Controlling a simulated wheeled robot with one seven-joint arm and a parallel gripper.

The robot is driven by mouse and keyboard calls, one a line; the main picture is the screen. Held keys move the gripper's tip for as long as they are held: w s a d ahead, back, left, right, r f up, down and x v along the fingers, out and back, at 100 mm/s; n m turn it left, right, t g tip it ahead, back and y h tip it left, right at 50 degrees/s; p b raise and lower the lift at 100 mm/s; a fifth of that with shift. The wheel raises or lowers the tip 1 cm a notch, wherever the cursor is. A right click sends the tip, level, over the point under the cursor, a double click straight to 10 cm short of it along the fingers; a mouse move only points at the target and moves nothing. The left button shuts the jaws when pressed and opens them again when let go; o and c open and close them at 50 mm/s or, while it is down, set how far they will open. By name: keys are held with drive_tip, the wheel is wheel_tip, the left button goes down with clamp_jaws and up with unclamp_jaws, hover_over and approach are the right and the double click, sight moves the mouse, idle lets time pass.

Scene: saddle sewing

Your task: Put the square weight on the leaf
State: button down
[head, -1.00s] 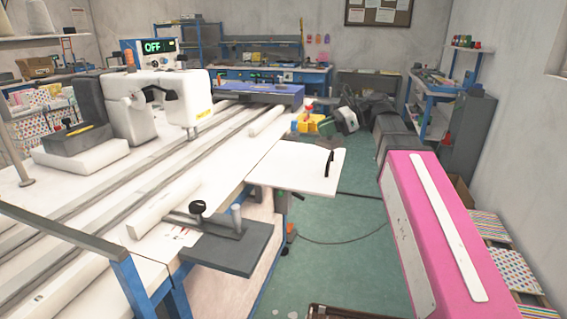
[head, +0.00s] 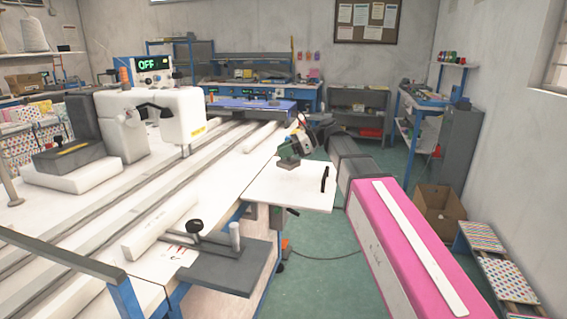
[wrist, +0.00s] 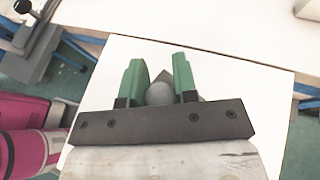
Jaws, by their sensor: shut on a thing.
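The leaf (head: 275,194) is a flat white board at the right side of the long table, and its bare surface also shows in the wrist view (wrist: 235,75). My gripper (head: 289,158) is over the far left part of the leaf. In the wrist view its green fingers (wrist: 158,85) are shut on the square weight (wrist: 159,94). The weight shows a rounded grey knob with darker corners behind it; the rest is hidden by my gripper. I cannot tell whether the weight touches the leaf.
A black upright handle (head: 325,179) stands near the leaf's right edge. A dark grey plate (head: 225,268) with knobs juts from the table's near side. A white sewing machine (head: 135,122) stands on the left. Most of the leaf's near part is clear.

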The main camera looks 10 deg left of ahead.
sight(291, 158)
drive_tip(key=shift+a+f, duration=0.15)
drive_tip(key=shift+f, duration=1.9)
drive_tip(key=shift+f, duration=0.15)
drive_tip(key=c, duration=0.9)
unclamp_jaws()
drive_tip(key=shift+w+d+r, duration=0.15)
drive_tip(key=shift+d+r, duration=0.05)
drive_tip(key=v, duration=1.1)
drive_tip(key=shift+d, duration=0.3)
drive_tip(key=shift+r, duration=0.1)
